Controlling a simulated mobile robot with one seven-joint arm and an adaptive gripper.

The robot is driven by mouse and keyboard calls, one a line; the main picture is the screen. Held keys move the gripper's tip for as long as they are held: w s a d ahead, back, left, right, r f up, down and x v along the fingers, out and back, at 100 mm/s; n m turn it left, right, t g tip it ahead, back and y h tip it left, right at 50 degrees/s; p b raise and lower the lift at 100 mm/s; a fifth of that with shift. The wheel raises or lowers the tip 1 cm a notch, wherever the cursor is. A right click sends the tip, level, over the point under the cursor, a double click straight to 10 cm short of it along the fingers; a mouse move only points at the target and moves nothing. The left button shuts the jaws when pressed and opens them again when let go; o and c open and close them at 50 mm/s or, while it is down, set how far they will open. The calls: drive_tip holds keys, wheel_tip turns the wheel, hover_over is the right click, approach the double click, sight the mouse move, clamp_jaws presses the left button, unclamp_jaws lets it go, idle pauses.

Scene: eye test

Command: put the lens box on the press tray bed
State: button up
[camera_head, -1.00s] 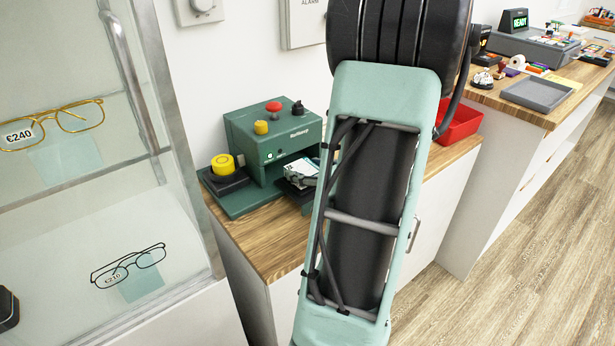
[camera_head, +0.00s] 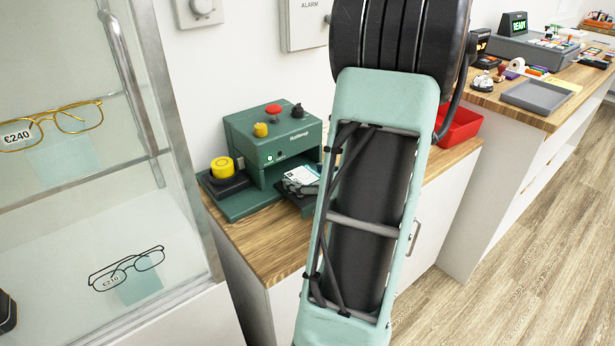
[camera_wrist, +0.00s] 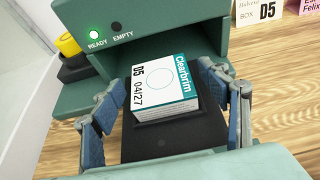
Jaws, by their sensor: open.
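The lens box (camera_wrist: 165,88) is white and teal, marked Clearbrim, D5 and 04/27. In the wrist view it lies flat on the black tray bed (camera_wrist: 180,140) of the green press (camera_head: 268,140), label up. My gripper (camera_wrist: 163,112) is open, with one blue-padded finger on each side of the box. Gaps show between both fingers and the box. In the head view the lens box (camera_head: 300,176) shows small at the press opening, and my arm hides the right part of the tray.
A red bin (camera_head: 460,126) stands to the right on the counter.

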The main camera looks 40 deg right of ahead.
drive_tip(key=p+v, duration=0.2)
drive_tip(key=v, duration=1)
